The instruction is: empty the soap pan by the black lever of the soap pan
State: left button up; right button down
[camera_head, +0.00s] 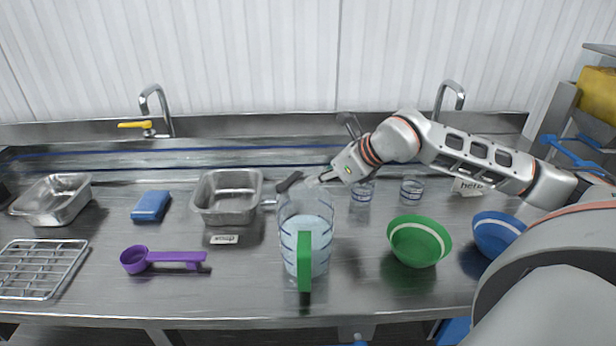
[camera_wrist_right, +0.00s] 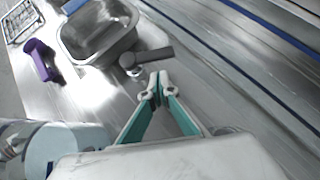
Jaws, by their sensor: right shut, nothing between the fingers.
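A metal pan (camera_head: 213,216) stands left of the middle of the counter, with a small label (camera_head: 224,239) in front of it. I take it for the soap pan. Its black lever (camera_head: 289,182) sticks out at its right side, angled up to the right. In the wrist view the pan (camera_wrist_right: 119,44) and the lever (camera_wrist_right: 152,56) lie just beyond my fingertips. My right gripper (camera_head: 325,178) is to the right of the lever, apart from it. In the wrist view its fingertips (camera_wrist_right: 159,84) are together and empty. My left gripper is out of view.
A clear jug (camera_head: 292,240) with a green handle stands close in front of my right gripper. A green bowl (camera_head: 419,241), a blue bowl (camera_head: 497,233) and two small glasses (camera_head: 411,189) are to the right. A purple scoop (camera_head: 165,257) and a blue sponge (camera_head: 151,205) lie left.

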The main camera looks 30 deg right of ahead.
aim_at(297, 174)
jog(key=shift+w+a, duration=0.25)
jog(key=shift+w, duration=0.25)
jog(key=shift+w+a, duration=0.2)
jog(key=shift+w, duration=0.25)
jog(key=shift+w+d+n+g+y, duration=0.1)
jog(key=shift+w+n+g+y, duration=0.45)
jog(key=shift+n, duration=0.25)
jog(key=shift+w+r+n+g+y, duration=0.1)
jog(key=shift+w+n+g+y, duration=0.15)
jog(key=shift+w+n+y, duration=0.25)
jog(key=shift+w+n+g+y, duration=0.2)
jog(key=shift+n+y, duration=0.15)
jog(key=shift+n, duration=0.35)
jog(key=shift+w, duration=0.45)
jog(key=shift+w+a+p, duration=0.2)
jog(key=shift+p, duration=0.1)
jog(key=shift+d, duration=0.1)
jog(key=shift+s+d, duration=0.15)
jog(key=shift+d, duration=0.1)
jog(key=s+d, duration=0.2)
jog(key=d, duration=0.1)
jog(key=shift+s+d+r, duration=0.15)
jog(key=shift+s+d, duration=0.05)
jog(key=shift+d, duration=0.1)
jog(key=w+v, duration=0.1)
jog(key=v, duration=0.8)
jog(key=shift+d+r+b, duration=0.15)
jog(key=shift+b, duration=0.3)
